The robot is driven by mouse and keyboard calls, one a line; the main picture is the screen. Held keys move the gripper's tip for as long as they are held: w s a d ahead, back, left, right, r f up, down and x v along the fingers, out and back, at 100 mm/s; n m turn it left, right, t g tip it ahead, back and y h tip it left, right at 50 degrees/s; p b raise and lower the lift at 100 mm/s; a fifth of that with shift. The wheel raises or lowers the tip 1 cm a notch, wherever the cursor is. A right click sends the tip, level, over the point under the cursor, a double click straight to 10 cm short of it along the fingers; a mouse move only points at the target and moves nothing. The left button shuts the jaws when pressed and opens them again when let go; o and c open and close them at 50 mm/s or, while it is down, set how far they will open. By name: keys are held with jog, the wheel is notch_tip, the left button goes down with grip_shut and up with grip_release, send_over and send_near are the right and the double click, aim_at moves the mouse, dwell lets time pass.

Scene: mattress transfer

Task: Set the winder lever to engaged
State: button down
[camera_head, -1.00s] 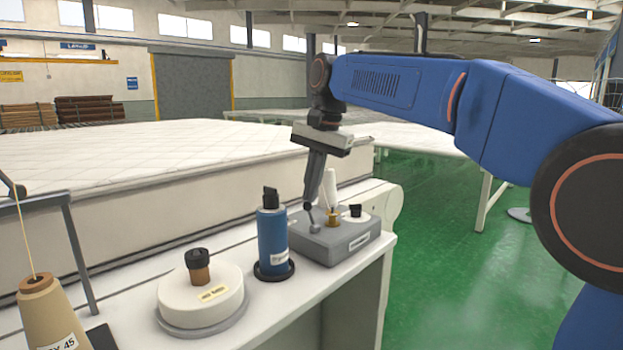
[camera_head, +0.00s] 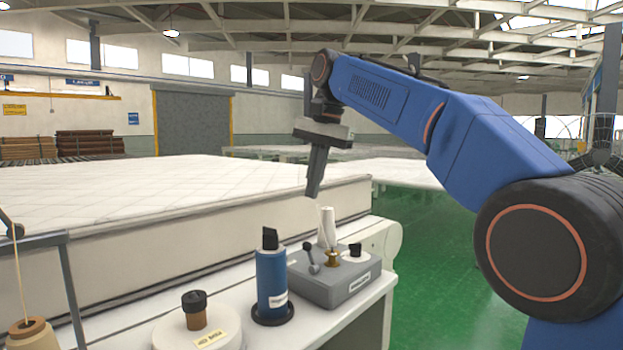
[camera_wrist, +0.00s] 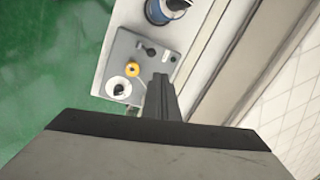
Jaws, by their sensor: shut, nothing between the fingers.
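The winder is a grey box (camera_head: 338,288) on the white bench, with a label on its front. Its lever (camera_head: 311,258) is a short grey arm with a dark ball knob, tilted up and to the left at the box's left side. A brass piece and a white cone (camera_head: 327,227) stand beside it, with a black knob (camera_head: 355,250) to the right. My gripper (camera_head: 313,194) is shut and empty, pointing down in the air above the lever and apart from it. In the wrist view the shut fingers (camera_wrist: 162,95) partly cover the box's edge; the box (camera_wrist: 128,62) shows beyond them.
A blue bottle (camera_head: 271,282) stands close left of the box. A round white container (camera_head: 198,330) and a thread cone (camera_head: 30,334) are further left. A quilted mattress (camera_head: 170,195) lies behind the bench. The green floor on the right is clear.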

jog(key=shift+w+a+r, duration=0.15)
jog(key=shift+r, duration=0.25)
jog(key=shift+w+a+r, duration=0.1)
jog(key=shift+r, duration=0.25)
jog(key=s+d+f+n+t, duration=0.1)
jog(key=s+d+f, duration=0.25)
jog(key=d, duration=0.35)
jog(key=s+d+f, duration=0.3)
jog(key=s+d, duration=0.1)
jog(key=d, duration=0.3)
jog(key=s+d+f+n+t, duration=0.1)
jog(key=s+d+f, duration=0.3)
jog(key=d, duration=0.3)
jog(key=s+d+f, duration=0.4)
jog(key=s+f, duration=0.3)
jog(key=f, duration=0.2)
jog(key=s+d+f+n+t+h, duration=0.1)
jog(key=s+d+f, duration=0.4)
jog(key=s+f, duration=0.2)
jog(key=s+d+f+n+t+h, duration=0.1)
jog(key=s+d+f, duration=0.4)
jog(key=f, duration=0.6)
jog(key=s, duration=0.2)
jog(key=shift+s+d+f, duration=0.25)
jog(key=shift+s, duration=0.1)
jog(key=c, duration=2.4)
grip_release()
jog(key=shift+c, duration=0.2)
